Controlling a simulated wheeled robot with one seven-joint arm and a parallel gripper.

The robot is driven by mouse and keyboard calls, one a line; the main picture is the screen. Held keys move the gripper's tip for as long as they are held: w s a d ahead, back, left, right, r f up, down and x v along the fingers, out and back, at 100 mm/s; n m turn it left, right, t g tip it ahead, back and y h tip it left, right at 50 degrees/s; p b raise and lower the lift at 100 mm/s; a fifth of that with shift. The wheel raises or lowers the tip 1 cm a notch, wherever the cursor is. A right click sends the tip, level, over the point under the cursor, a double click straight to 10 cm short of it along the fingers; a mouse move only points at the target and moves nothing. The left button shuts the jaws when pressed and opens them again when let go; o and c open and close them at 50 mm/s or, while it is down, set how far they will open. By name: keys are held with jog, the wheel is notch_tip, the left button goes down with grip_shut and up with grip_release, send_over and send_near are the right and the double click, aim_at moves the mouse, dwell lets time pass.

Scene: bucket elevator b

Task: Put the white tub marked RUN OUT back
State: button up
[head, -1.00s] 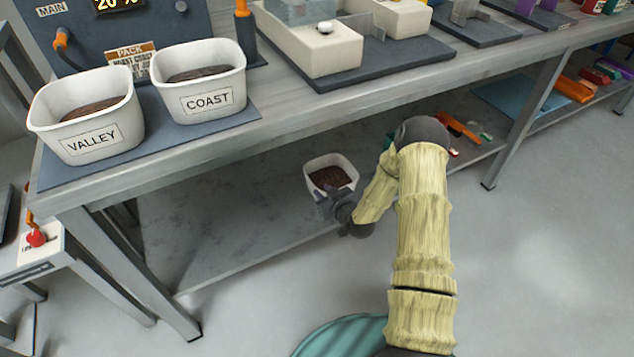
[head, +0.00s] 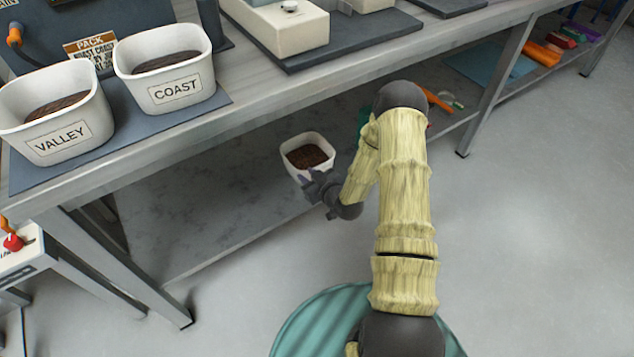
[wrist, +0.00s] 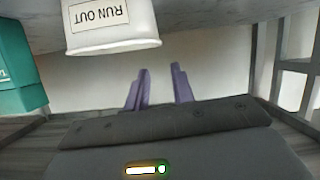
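The white tub marked RUN OUT (head: 297,170) stands upright on the lower shelf (head: 215,210) under the bench, with dark brown contents. In the wrist view the tub (wrist: 112,30) is at the upper left, its label upside down in the picture. My gripper (head: 315,183) is at the tub's near right side and covers part of its wall in the head view. In the wrist view my gripper's two purple fingers (wrist: 161,76) are apart with nothing between them. The tub is beside them, not in their grasp. Whether they touch it I cannot tell.
White tubs marked VALLEY (head: 58,118) and COAST (head: 172,80) stand on a blue-grey mat on the bench top (head: 270,95). The bench top overhangs the shelf. A teal object (wrist: 20,70) is at the left of the wrist view. Bare shelf lies left of the tub.

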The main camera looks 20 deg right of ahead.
jog(key=s+r+m+g+h, duration=0.1)
jog(key=s+r+g+h, duration=0.2)
jog(key=r, duration=0.4)
jog(key=s+r+g, duration=0.3)
jog(key=s+r, duration=0.2)
jog(key=r, duration=0.1)
jog(key=s+r+m+g, duration=0.2)
jog(key=s+r, duration=0.3)
jog(key=s, duration=0.3)
jog(key=s+r+m+g+h, duration=0.1)
jog(key=s+r, duration=0.3)
jog(key=s, duration=0.5)
jog(key=shift+s+a+r+m+g, duration=0.25)
jog(key=shift+r+m+g, duration=0.15)
jog(key=shift+g, duration=0.4)
jog(key=shift+w+r+p, duration=0.1)
jog(key=shift+r+p, duration=0.35)
jog(key=shift+p, duration=0.05)
